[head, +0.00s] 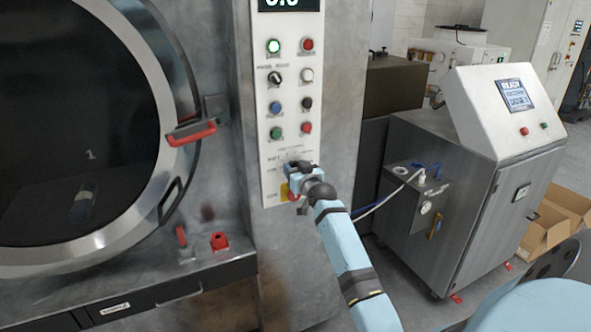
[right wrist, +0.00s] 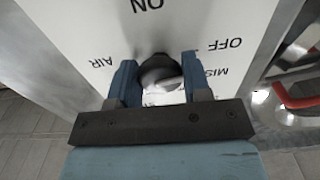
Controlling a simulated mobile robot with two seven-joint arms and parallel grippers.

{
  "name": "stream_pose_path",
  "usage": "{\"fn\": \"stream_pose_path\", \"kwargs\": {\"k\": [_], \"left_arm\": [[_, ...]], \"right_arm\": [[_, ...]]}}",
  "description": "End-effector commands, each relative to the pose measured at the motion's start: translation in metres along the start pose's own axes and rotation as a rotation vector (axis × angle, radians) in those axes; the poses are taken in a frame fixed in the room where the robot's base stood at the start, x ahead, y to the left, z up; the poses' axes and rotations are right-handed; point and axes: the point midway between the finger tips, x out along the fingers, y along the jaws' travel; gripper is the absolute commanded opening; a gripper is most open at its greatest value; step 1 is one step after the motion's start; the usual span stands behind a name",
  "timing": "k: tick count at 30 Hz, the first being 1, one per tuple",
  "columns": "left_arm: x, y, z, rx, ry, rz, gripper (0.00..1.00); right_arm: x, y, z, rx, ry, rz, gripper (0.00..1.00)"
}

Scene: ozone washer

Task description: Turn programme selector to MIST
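The programme selector (right wrist: 160,74) is a dark round knob with a grey handle on a white panel, seen in the right wrist view. Upside-down labels surround it: ON, OFF, AIR and a partly covered MIST label (right wrist: 214,72). My right gripper (right wrist: 160,80) has its two blue fingers on either side of the knob, and they appear to press against it. In the head view my right gripper (head: 296,180) is at the lower part of the control panel (head: 291,142) and hides the selector. Which label the handle points to is unclear. My left gripper is out of view.
Several coloured buttons and a black switch (head: 275,78) sit above on the panel. A round door with a red handle (head: 191,133) is at left. A red knob (head: 219,241) is on the ledge. A steel cabinet with a screen (head: 516,95) stands at right.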

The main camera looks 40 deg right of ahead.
Motion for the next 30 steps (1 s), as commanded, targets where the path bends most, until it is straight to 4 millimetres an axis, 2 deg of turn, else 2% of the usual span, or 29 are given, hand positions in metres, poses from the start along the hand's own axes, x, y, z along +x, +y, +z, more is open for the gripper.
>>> {"fn": "stream_pose_path", "kwargs": {"k": [1, 3, 14, 30], "left_arm": [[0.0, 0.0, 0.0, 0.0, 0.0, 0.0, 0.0], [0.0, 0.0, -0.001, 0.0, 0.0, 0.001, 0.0], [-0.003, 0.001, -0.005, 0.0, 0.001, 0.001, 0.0], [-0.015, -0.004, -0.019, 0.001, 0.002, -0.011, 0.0]], "right_arm": [[0.0, 0.0, 0.0, 0.0, 0.0, 0.0, 0.32], [0.0, 0.0, 0.0, 0.0, 0.0, 0.0, 0.21], [0.0, 0.0, -0.001, 0.061, -0.001, 0.0, 0.21], [0.0, -0.001, -0.002, 0.459, -0.001, 0.001, 0.21]]}}
